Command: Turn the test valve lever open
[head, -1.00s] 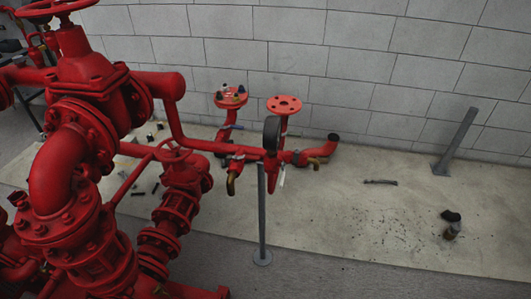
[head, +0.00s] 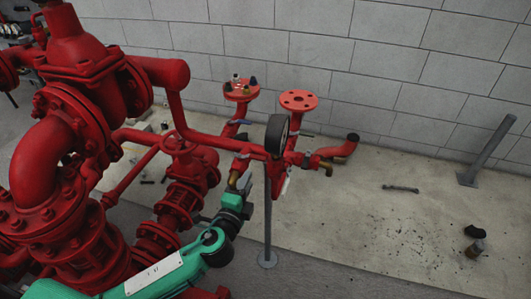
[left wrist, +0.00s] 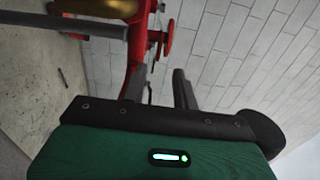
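The red test pipework carries a brass outlet (head: 235,180) on its left and another brass outlet (head: 326,167) on its right. Small valve levers show along the branches, one thin lever (head: 304,134) below the right flange; which is the test valve lever I cannot tell. My left gripper (head: 243,183), on a green arm, is just below and beside the left brass outlet in the head view; its fingertips are partly lost against the pipework. In the left wrist view its two dark fingers (left wrist: 160,85) stand apart with nothing seen between them. My right gripper is out of view.
A black round gauge (head: 278,135) stands above the pipework. A thin grey post (head: 267,225) supports it, close right of my gripper. Large red pump piping (head: 60,160) crowds the left. A block wall (head: 400,60) stands behind; the floor at right is mostly clear.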

